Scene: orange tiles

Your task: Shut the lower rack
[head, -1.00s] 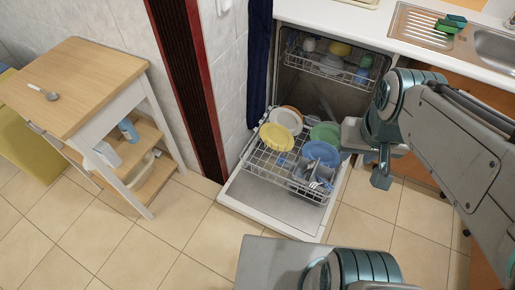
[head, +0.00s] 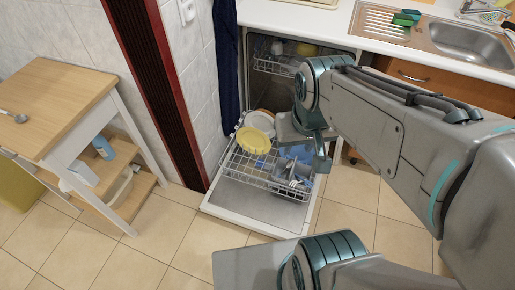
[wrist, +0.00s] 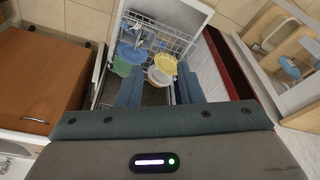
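The lower rack (head: 248,180) is pulled out over the open dishwasher door (head: 258,208). It holds a yellow plate (head: 252,140), white plates (head: 262,121), blue dishes and a cutlery basket (head: 290,178). My gripper (head: 318,150) is above the right side of the rack in the head view and hides part of its dishes. In the wrist view the rack (wrist: 176,37) lies beyond my two fingers (wrist: 158,88), which stand apart with nothing gripped between them. Whether they touch the rack I cannot tell.
The upper rack (head: 272,66) is inside the dishwasher. A wooden side table (head: 60,90) stands at the left. A counter with a sink (head: 468,40) and an orange-brown drawer front (head: 415,78) are at the right. Tiled floor (head: 165,235) is free in front.

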